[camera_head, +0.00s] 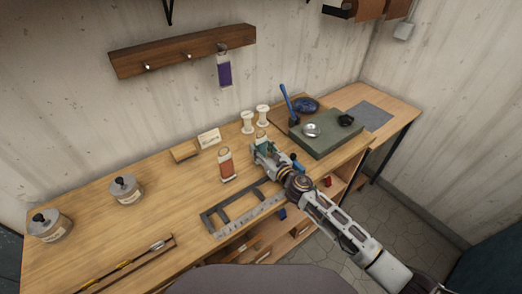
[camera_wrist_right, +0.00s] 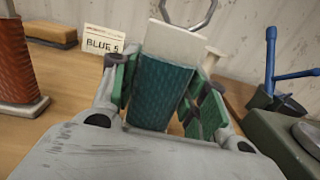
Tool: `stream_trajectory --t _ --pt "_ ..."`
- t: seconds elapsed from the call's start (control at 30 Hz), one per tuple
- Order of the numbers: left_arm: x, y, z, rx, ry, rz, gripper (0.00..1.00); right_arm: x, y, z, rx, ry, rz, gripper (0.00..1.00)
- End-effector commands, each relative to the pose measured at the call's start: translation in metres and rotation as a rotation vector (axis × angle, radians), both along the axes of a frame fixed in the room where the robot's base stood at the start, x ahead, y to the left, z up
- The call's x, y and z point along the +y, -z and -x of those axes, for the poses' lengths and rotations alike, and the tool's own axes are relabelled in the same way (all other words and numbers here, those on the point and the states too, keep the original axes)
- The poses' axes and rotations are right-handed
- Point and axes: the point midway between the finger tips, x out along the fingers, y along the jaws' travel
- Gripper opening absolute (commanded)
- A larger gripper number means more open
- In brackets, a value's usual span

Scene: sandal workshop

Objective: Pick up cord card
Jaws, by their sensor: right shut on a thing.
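A cord card wound with teal cord (camera_wrist_right: 158,90) stands between the green-padded fingers of my right gripper (camera_wrist_right: 160,98). Its bare white top (camera_wrist_right: 178,38) sticks up above the cord, with a metal ring (camera_wrist_right: 190,12) at the upper edge. In the head view the right gripper (camera_head: 264,150) is over the back part of the bench and mostly covers this card (camera_head: 262,137). I cannot tell whether its foot touches the bench. A card with orange-brown cord (camera_head: 226,165) stands to the left. A purple card (camera_head: 224,71) hangs on the wall rack. My left gripper is out of view.
A green slab with tools (camera_head: 328,138) is to the right. A metal square frame (camera_head: 240,214) lies in front. Two lidded jars (camera_head: 126,190) stand left.

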Motion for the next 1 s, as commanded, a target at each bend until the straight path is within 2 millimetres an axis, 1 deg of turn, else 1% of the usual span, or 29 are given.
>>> stream_trajectory --t 0.17,0.37,0.53,0.8,1.0 --pt "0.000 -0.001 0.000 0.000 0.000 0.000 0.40 0.000 -0.003 0.000 -0.001 0.000 0.000 0.20" --pt "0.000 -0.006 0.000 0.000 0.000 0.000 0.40 0.000 -0.014 0.000 -0.004 -0.001 0.002 0.20" --pt "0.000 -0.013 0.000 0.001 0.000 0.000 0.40 -0.001 -0.031 0.000 -0.004 -0.001 0.002 0.20" --pt "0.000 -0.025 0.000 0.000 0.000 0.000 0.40 0.000 -0.067 -0.001 -0.005 0.000 0.003 0.20" --pt "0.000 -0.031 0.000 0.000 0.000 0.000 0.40 0.000 -0.087 0.000 -0.003 -0.001 0.001 0.20"
